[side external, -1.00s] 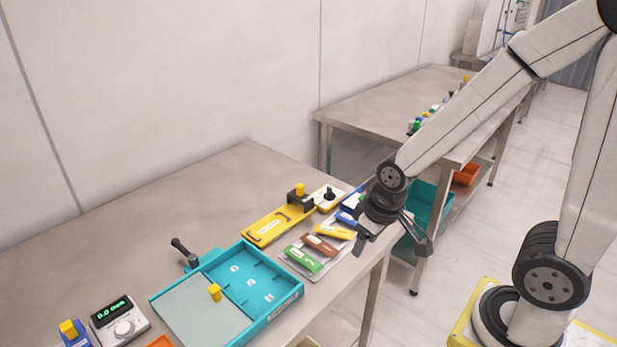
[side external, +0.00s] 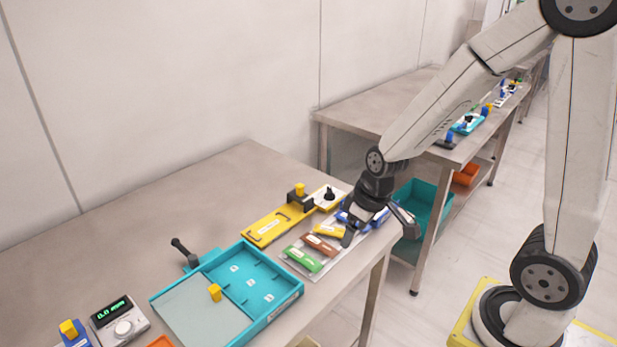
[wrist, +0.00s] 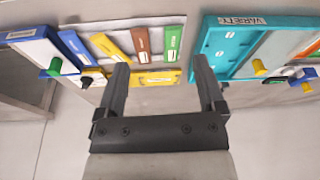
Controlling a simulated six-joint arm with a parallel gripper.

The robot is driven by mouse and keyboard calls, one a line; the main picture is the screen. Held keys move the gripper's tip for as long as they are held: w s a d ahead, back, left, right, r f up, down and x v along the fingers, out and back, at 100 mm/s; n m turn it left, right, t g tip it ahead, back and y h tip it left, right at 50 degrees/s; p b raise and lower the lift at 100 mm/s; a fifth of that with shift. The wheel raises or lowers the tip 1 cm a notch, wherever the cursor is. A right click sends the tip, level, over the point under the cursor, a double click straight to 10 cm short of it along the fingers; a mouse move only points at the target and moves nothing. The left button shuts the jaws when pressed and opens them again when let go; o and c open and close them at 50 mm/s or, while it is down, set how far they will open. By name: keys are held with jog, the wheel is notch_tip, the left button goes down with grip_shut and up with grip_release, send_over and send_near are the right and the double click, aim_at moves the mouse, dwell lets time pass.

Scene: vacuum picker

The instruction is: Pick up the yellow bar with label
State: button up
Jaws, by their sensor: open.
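The yellow bar (side external: 328,231) with a white label lies on a grey mat (side external: 334,255), between a blue bar and a brown bar (side external: 319,244); a green bar (side external: 303,259) lies beyond the brown one. In the wrist view the yellow bar (wrist: 110,46) is left of centre, outside the space between my fingers. My gripper (side external: 379,234) is open and empty above the mat's edge, with one fingertip close to the yellow bar in the side view. Its two fingers (wrist: 160,64) are spread in the wrist view. The arm's end partly hides the blue bar.
A longer yellow fixture (side external: 278,226) with a black block lies behind the mat. A teal tray (side external: 255,325) stands at front left. A white plate with a black knob (side external: 328,195) is at the back. The table's right edge is close under my gripper.

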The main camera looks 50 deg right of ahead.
aim_at(333, 230)
jog(key=w+d+f+n, duration=0.1)
jog(key=w+d, duration=0.2)
jog(key=w+d+f+n+t, duration=0.1)
jog(key=w+d+f, duration=0.1)
jog(key=w+d, duration=0.1)
jog(key=w+d+f+n+y, duration=0.1)
jog(key=w+d, duration=0.1)
jog(key=d, duration=0.2)
jog(key=shift+w+f, duration=0.4)
jog(key=shift+w+d+f+t, duration=0.15)
jog(key=shift+w+d+t, duration=0.15)
jog(key=shift+d, duration=0.15)
jog(key=shift+f, duration=0.1)
jog(key=shift+x, duration=1.2)
jog(key=shift+a, duration=0.1)
jog(key=shift+a+x, duration=0.2)
jog(key=shift+x, duration=2.4)
jog(key=shift+f, duration=0.25)
